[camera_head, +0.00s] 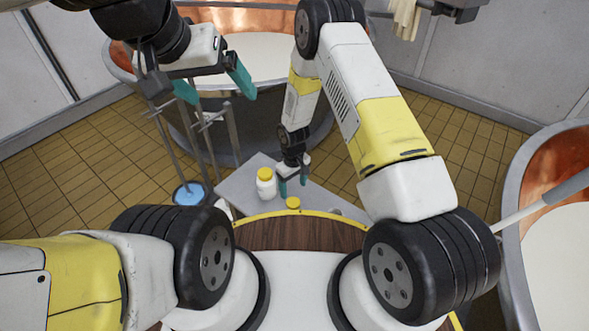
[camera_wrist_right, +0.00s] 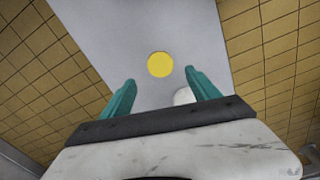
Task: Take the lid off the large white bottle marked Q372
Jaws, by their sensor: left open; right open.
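A white bottle (camera_head: 265,187) with a yellow lid (camera_head: 264,173) stands upright on a small grey table (camera_head: 240,188). Its marking is too small to read. My right gripper (camera_head: 293,184) is open and points down just right of the bottle. In the right wrist view a round yellow top (camera_wrist_right: 160,64) shows just beyond my open fingertips (camera_wrist_right: 160,78), with nothing between them. I cannot tell which yellow item this is. My left gripper (camera_head: 213,87) is open and empty, raised well to the upper left of the bottle.
A smaller yellow-topped item (camera_head: 293,203) is near the table's front, its lower part hidden. A white round item (camera_wrist_right: 183,97) is partly behind a right finger. Copper vats stand behind (camera_head: 270,75) and right (camera_head: 540,165). A metal stand (camera_head: 208,130) and blue-topped bucket (camera_head: 189,193) are left.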

